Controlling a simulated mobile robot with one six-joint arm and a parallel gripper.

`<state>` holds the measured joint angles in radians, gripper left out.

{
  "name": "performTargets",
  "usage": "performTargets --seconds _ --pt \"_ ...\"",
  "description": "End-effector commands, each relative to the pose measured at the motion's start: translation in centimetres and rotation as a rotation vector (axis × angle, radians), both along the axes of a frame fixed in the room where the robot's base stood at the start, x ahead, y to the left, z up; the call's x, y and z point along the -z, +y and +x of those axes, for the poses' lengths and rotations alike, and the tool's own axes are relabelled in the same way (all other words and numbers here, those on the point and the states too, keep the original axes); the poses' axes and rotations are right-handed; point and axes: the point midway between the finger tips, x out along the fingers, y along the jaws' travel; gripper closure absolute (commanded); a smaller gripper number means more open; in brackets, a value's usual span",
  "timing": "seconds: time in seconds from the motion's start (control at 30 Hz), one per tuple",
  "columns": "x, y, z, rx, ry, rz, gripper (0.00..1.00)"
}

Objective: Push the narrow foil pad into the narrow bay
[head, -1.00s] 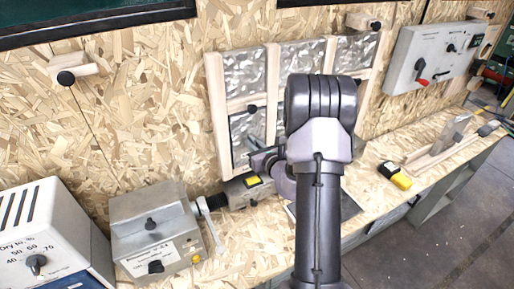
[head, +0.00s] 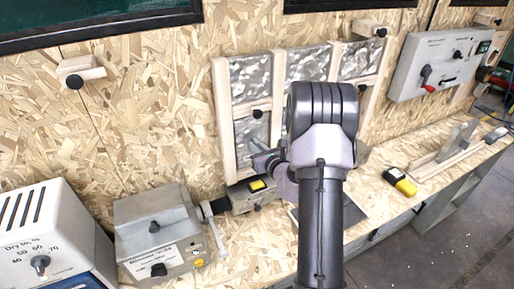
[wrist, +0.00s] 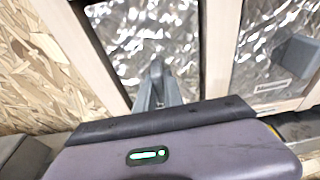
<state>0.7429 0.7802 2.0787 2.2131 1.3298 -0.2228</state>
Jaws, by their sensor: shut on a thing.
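A wooden frame (head: 225,110) on the chipboard wall has upright ribs with crinkled silver foil in its bays. In the left bay, a lower foil pad (head: 250,128) sits below another foil piece (head: 250,78), with a black knob near the seam. My gripper (head: 262,160) is at the lower part of this left bay. In the wrist view, its grey fingers (wrist: 158,88) are shut in front of the foil pad (wrist: 145,40), between two ribs. I take the held thing to be this pad; the grip itself is hidden.
Another foil-filled bay with a grey block (wrist: 290,58) lies right of the rib. A control box (head: 440,60) hangs at right.

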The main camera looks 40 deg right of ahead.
Motion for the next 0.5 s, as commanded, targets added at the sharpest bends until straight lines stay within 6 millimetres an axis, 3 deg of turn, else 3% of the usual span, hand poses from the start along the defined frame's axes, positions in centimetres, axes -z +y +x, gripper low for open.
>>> performTargets --seconds 0.03,0.13,0.17,0.5 --pt "-0.01 -0.01 0.05 0.0 0.0 0.0 0.84" --pt "0.0 0.0 0.03 0.0 0.0 0.0 0.64" --pt "0.0 -0.01 0.03 0.0 0.0 0.0 0.62" --pt "-0.07 0.07 -0.39 0.0 0.001 -0.001 0.62"
